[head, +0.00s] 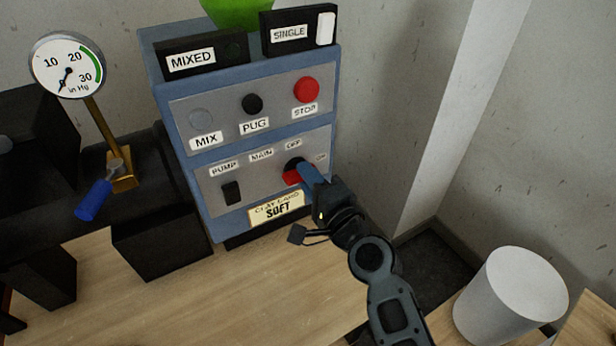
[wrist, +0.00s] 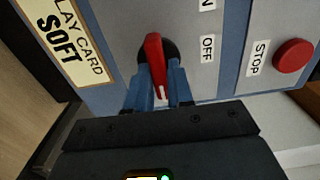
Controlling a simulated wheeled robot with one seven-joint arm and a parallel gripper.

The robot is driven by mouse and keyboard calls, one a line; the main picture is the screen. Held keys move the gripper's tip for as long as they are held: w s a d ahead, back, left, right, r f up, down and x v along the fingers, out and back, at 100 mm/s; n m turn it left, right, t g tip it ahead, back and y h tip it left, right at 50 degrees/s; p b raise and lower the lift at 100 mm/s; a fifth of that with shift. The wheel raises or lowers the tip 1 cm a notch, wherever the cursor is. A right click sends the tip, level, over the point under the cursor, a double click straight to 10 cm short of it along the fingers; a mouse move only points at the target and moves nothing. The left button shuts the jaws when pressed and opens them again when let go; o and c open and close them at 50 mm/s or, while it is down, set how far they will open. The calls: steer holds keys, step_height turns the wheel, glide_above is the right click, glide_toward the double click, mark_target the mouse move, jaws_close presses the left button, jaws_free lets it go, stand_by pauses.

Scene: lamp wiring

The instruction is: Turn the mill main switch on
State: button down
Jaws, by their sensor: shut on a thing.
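The main switch has a red handle (wrist: 155,62) on a round black base in the control box's lower panel. In the head view, part of the red handle (head: 291,178) shows beside my gripper (head: 306,176). In the wrist view, the blue fingers of my gripper (wrist: 158,92) are shut on the handle, one on each side. The OFF label (wrist: 207,48) shows beside the switch there. In the head view, the MAIN label (head: 261,155) and the ON label (head: 320,157) are above it. I cannot tell which label the handle points to.
The blue control box (head: 178,130) also bears a red STOP button (head: 306,89), a black PUG button (head: 252,103) and a black pump switch (head: 231,193). A gauge (head: 67,66) and blue-handled valve (head: 93,199) stand left. A white cylinder (head: 511,298) stands right.

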steer(key=shift+d, duration=0.1)
steer(key=c, duration=1.1)
jaws_free()
steer(key=shift+b+v, duration=0.3)
steer(key=shift+v, duration=3.55)
